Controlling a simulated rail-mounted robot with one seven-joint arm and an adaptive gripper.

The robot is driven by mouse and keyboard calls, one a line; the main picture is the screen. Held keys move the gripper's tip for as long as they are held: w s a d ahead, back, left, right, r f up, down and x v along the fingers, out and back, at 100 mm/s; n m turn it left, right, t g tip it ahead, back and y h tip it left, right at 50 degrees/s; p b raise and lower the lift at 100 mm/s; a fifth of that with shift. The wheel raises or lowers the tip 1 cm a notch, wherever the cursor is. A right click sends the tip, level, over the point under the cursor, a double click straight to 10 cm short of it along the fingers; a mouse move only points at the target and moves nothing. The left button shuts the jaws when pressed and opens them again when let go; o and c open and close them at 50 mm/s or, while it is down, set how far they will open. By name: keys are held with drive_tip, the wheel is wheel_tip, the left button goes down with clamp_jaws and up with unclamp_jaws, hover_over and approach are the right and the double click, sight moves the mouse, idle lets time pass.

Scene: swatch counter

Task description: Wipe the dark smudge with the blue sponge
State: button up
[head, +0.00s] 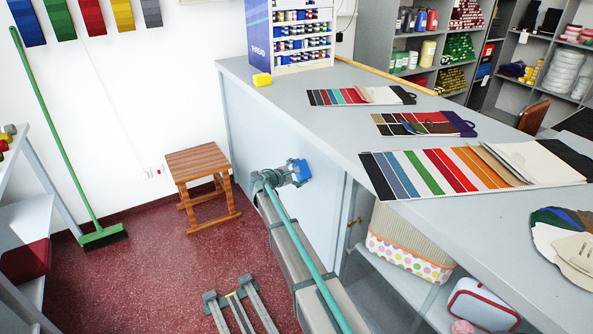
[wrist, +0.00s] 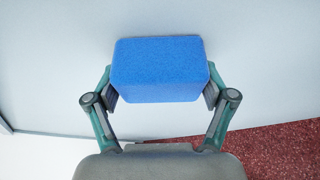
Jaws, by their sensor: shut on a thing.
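My gripper (wrist: 160,88) is shut on the blue sponge (wrist: 160,68), with one finger on each side of it in the wrist view. In the head view the blue sponge (head: 301,171) is at the end of my arm, in front of the counter's pale side panel (head: 262,130) and below the counter top (head: 290,100). Whether the sponge touches the panel I cannot tell. I make out no dark smudge in either view; the arm and sponge hide part of the panel.
Fabric swatch cards (head: 440,172) lie along the top. A wooden stool (head: 198,165) stands left of the counter. A polka-dot basket (head: 408,250) sits on the shelf below.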

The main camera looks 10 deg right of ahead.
sight(291, 156)
drive_tip(key=shift+s+d, duration=0.15)
drive_tip(key=shift+s, duration=0.1)
drive_tip(key=shift+w, duration=0.1)
drive_tip(key=shift+w+a, duration=0.25)
drive_tip(key=shift+w, duration=0.5)
drive_tip(key=shift+w+a, duration=0.25)
drive_tip(key=shift+w, duration=0.5)
drive_tip(key=shift+w+a+p, duration=0.15)
drive_tip(key=shift+w+a, duration=0.35)
drive_tip(key=shift+w, duration=0.9)
drive_tip(key=shift+w+a+p, duration=0.1)
drive_tip(key=shift+w+a, duration=0.4)
drive_tip(key=shift+w, duration=0.85)
drive_tip(key=shift+w+a+p, duration=0.15)
drive_tip(key=shift+w+a, duration=0.35)
drive_tip(key=shift+w, duration=0.9)
drive_tip(key=shift+s+a, duration=0.35)
drive_tip(key=shift+a, duration=0.6)
drive_tip(key=shift+s+a, duration=0.3)
drive_tip(key=shift+a, duration=0.6)
drive_tip(key=shift+s+a, duration=0.35)
drive_tip(key=shift+a, duration=0.6)
